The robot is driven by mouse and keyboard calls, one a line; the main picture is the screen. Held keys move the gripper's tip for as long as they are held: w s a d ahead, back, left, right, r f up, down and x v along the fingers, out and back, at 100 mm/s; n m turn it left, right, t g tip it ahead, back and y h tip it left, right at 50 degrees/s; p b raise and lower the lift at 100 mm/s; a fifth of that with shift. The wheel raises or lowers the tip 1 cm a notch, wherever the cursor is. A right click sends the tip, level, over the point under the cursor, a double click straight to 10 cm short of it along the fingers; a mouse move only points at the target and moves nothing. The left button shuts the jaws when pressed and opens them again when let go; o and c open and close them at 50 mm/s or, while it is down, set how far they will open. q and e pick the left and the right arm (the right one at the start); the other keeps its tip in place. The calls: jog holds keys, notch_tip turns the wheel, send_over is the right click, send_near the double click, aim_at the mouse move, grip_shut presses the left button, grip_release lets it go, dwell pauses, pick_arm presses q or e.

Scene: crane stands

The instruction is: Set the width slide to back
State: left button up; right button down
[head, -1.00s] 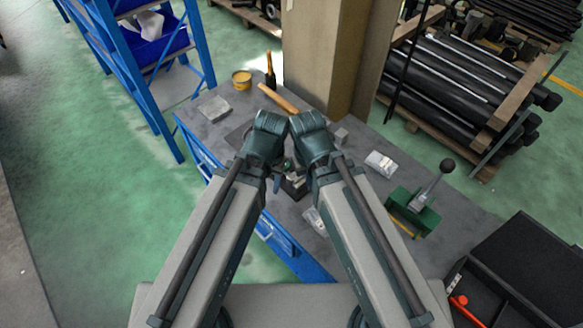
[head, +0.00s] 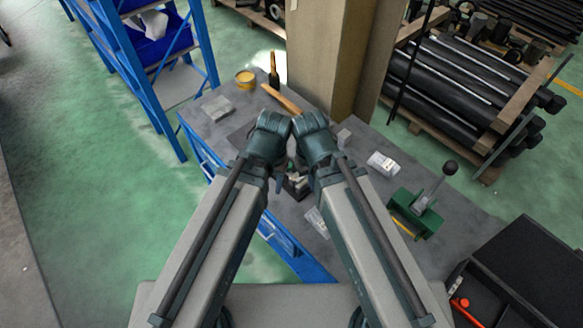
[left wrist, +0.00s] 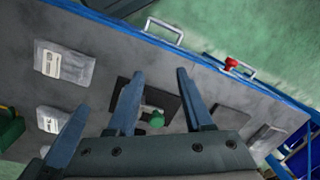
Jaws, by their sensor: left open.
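A small fixture with a green knob (left wrist: 156,119) on a dark base plate (left wrist: 172,105) lies on the grey bench. I cannot make out the width slide or its setting. In the head view the fixture (head: 297,184) is partly hidden between my forearms. My left gripper (left wrist: 157,75) is open and empty, with blue-grey fingers on either side of the knob's area in the left wrist view; contact cannot be told. In the head view it (head: 278,180) points down at the fixture's left. My right arm's wrist (head: 315,138) is close beside it; its fingers are hidden.
On the bench (head: 360,230) lie a wooden-handled tool (head: 281,99), a yellow tin (head: 245,78), a bottle (head: 274,74), labelled bags (head: 383,163) and a green lever press (head: 415,213). A cardboard-coloured column (head: 325,55) rises behind. A black open case (head: 515,280) stands at right.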

pick_arm(q)
jog(key=w+d+r+n+h+p, duration=0.1)
jog(key=w+d+r+n+p, duration=0.2)
jog(key=w+r+p, duration=0.6)
jog(key=shift+w+d+r+p, duration=0.35)
jog(key=shift+w+d, duration=0.2)
jog(key=shift+d, duration=0.35)
pick_arm(e)
notch_tip(320, 180, up, 10)
pick_arm(q)
jog(key=shift+f, duration=0.1)
pick_arm(e)
jog(key=shift+f, duration=0.15)
pick_arm(q)
jog(key=b, duration=1.4)
send_over(292, 172)
jog(key=a, duration=0.1)
jog(key=f, duration=1.3)
jog(key=shift+w+a+f, duration=0.1)
jog(key=shift+a+f, duration=0.1)
jog(key=shift+f, duration=0.15)
pick_arm(e)
notch_tip(292, 172, down, 14)
jog(key=shift+r, duration=0.15)
pick_arm(q)
jog(key=shift+r, duration=0.1)
jog(key=shift+c, duration=0.3)
grip_shut()
